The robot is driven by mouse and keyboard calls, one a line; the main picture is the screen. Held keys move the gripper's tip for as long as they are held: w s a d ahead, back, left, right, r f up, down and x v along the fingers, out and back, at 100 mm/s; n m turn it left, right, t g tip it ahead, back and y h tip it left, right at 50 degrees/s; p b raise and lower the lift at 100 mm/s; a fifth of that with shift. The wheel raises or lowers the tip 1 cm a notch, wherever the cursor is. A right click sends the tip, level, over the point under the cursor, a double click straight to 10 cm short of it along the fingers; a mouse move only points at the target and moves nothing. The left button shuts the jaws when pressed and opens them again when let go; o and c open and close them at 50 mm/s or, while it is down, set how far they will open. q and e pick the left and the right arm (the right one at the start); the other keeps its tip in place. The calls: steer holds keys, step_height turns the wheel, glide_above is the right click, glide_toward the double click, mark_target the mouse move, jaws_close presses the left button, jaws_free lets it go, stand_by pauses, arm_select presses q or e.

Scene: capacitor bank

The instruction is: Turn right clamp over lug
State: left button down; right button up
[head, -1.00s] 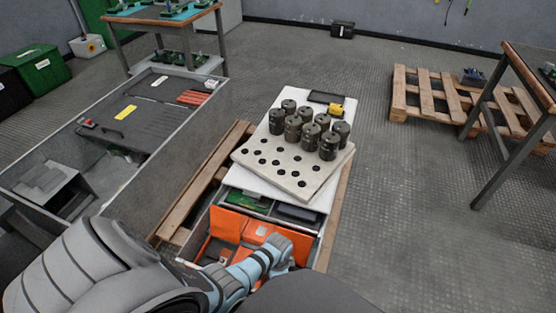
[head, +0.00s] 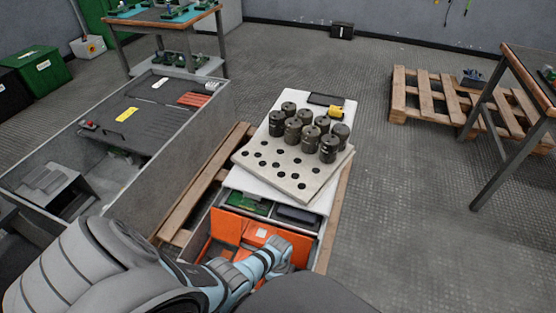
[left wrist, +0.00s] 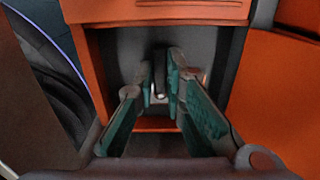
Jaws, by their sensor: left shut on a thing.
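In the left wrist view, my left gripper (left wrist: 161,75) reaches into a dark recess framed by orange panels. Its two green-padded fingers are nearly together, shut on a small metal part that I take to be the right clamp (left wrist: 159,92). Only a pale end of it shows between the fingers. A small coppery piece, perhaps the lug (left wrist: 203,74), lies just right of the right finger, partly covered by it. I cannot tell whether the clamp touches it. In the head view my arm covers the gripper and the clamp. My right gripper is in neither view.
The orange-panelled open bay (head: 228,224) lies below a pale plate (head: 290,180) with holes and several dark cylindrical capacitors. A green circuit board (head: 250,203) lies between them. A grey open cabinet (head: 170,130) stands left.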

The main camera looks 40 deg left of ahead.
arm_select(q)
steer(key=shift+d, duration=0.15)
steer(key=c, duration=1.9)
jaws_free()
steer(key=shift+c, duration=0.2)
step_height(320, 180, up, 12)
